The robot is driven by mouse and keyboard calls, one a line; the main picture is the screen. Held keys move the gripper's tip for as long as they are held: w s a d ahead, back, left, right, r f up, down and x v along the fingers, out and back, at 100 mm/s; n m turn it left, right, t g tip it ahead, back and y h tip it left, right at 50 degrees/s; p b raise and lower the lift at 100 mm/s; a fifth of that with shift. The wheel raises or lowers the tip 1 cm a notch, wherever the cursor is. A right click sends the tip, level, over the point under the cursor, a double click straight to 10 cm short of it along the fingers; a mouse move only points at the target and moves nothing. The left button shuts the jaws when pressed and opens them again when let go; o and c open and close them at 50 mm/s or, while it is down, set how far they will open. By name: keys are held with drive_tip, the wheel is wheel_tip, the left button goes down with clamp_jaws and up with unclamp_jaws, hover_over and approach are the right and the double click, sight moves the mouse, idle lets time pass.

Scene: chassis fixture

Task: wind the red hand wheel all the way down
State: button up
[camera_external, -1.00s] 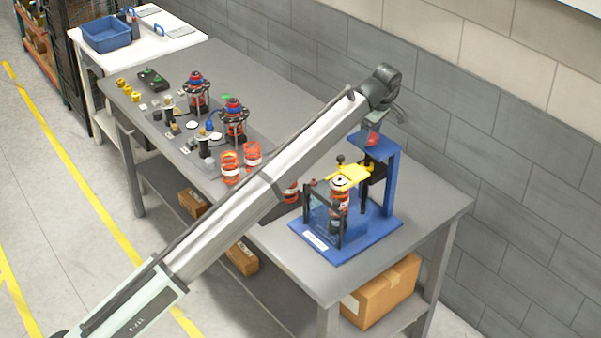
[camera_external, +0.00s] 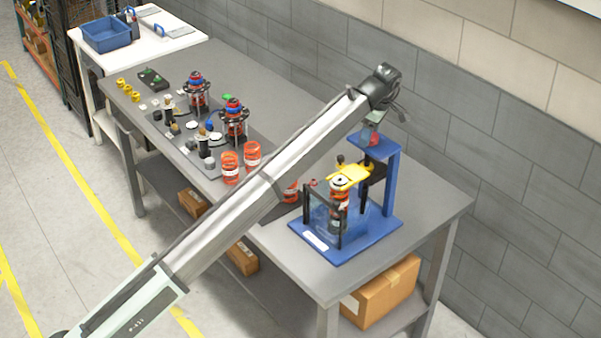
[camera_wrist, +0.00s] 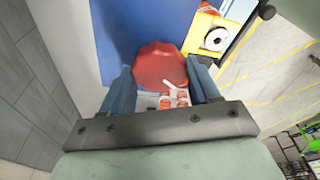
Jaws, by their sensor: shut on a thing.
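The red hand wheel (camera_wrist: 160,68) sits on top of the blue press frame (camera_external: 391,168); in the external view only a bit of its red (camera_external: 374,138) shows below my gripper. My gripper (camera_wrist: 163,88) points down over the wheel and is shut on it, with one finger on each side in the wrist view. The yellow press arm (camera_external: 349,176) reaches out from the frame above an upright spring unit (camera_external: 340,205). The arm's yellow end also shows at the top right of the wrist view (camera_wrist: 203,35).
A clear guard with dark posts (camera_external: 322,218) stands in front of the spring unit on the blue base (camera_external: 362,240). Orange springs (camera_external: 252,153) and two assembled units (camera_external: 235,118) stand further left on the grey table. The grey wall is close behind the press.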

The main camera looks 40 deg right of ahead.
drive_tip(key=m+h, duration=0.1)
drive_tip(key=m, duration=0.9)
drive_tip(key=shift+h, duration=0.4)
drive_tip(key=m, duration=0.5)
drive_tip(key=shift+g+h, duration=0.4)
drive_tip(key=shift+m, duration=1.1)
